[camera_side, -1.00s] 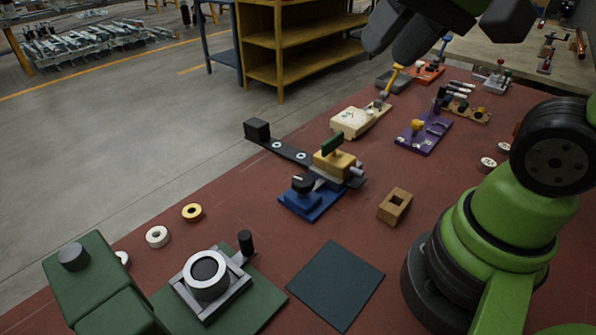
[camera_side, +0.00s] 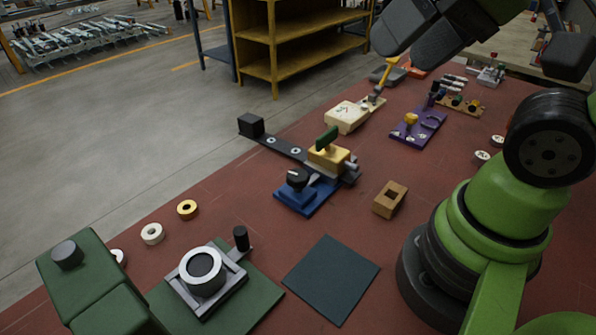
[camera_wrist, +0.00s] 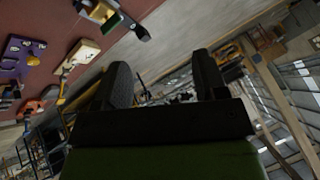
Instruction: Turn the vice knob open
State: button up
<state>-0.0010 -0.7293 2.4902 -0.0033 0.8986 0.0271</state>
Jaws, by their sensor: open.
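A round black knob with a pale mark (camera_side: 297,178) sits on a blue base (camera_side: 308,200) in the middle of the side view. Beside it is a yellow block (camera_side: 326,158) with a green handle (camera_side: 326,138). A grey fixture (camera_side: 213,290) with an upright black handle (camera_side: 241,238) stands at the lower left. I cannot tell for sure which part is the vice knob. My gripper (camera_wrist: 164,85) is open and empty in the wrist view, high above the table's far part and away from both fixtures. In the side view its dark end is partly cut off at the top.
A cream box (camera_side: 345,117), a purple plate (camera_side: 418,128) and a wooden block with a hole (camera_side: 390,199) stand on the red table. A dark mat (camera_side: 330,280) lies flat in front. A green case (camera_side: 95,285) fills the lower left. Yellow shelves (camera_side: 298,45) stand behind.

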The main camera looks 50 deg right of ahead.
jog(key=w+f+m+g+h, duration=0.1)
jog(key=w+f+m+g, duration=0.35)
jog(key=w+m, duration=0.4)
jog(key=m+g+h, duration=0.1)
jog(key=m+g, duration=0.2)
jog(key=m, duration=0.4)
send_near(296, 175)
notch_tip(296, 175, down, 9)
jog(key=shift+s+f, duration=0.1)
jog(key=shift+s, duration=0.1)
jog(key=c, duration=0.9)
